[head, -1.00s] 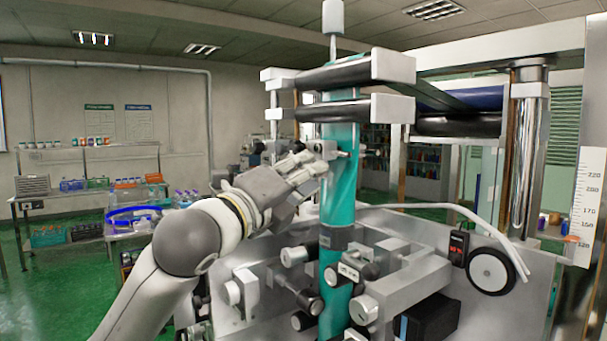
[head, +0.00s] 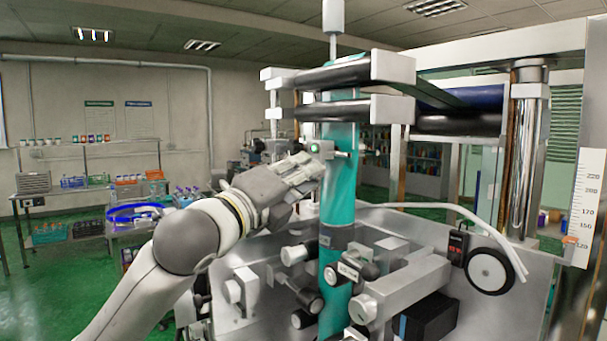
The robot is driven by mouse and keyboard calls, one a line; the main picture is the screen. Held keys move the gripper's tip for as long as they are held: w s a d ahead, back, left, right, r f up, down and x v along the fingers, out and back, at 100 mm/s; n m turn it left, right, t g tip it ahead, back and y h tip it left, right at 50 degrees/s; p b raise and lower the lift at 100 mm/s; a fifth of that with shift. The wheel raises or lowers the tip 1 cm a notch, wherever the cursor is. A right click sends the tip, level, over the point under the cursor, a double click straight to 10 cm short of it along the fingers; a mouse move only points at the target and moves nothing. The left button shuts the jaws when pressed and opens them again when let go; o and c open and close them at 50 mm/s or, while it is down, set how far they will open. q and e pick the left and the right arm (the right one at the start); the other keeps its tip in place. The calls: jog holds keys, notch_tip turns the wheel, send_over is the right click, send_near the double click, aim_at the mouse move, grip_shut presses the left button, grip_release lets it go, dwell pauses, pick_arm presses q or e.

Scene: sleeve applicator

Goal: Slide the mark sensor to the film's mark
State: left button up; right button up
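The film is a teal upright sleeve (head: 338,185) running down the middle of the machine. A dark grey band (head: 336,238) crosses the sleeve lower down; I cannot tell whether this is the film's mark. The mark sensor looks to be the small pale block (head: 325,149) with a green light, beside the sleeve's left edge and above the band. My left gripper (head: 318,164) is at the sensor's lower left side, its fingers close together. I cannot tell whether they touch or grip it. My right gripper is not in view.
Black rollers (head: 345,109) with pale end blocks cross above the sensor. Below are several knobs and clamps (head: 350,271) around the sleeve. A white hose (head: 450,211) curves at the right. Benches with coloured racks (head: 75,182) stand far back left.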

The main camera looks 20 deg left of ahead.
pick_arm(q)
jog(key=shift+a, duration=0.1)
jog(key=v, duration=1.2)
jog(key=shift+f, duration=0.1)
dwell(0.4)
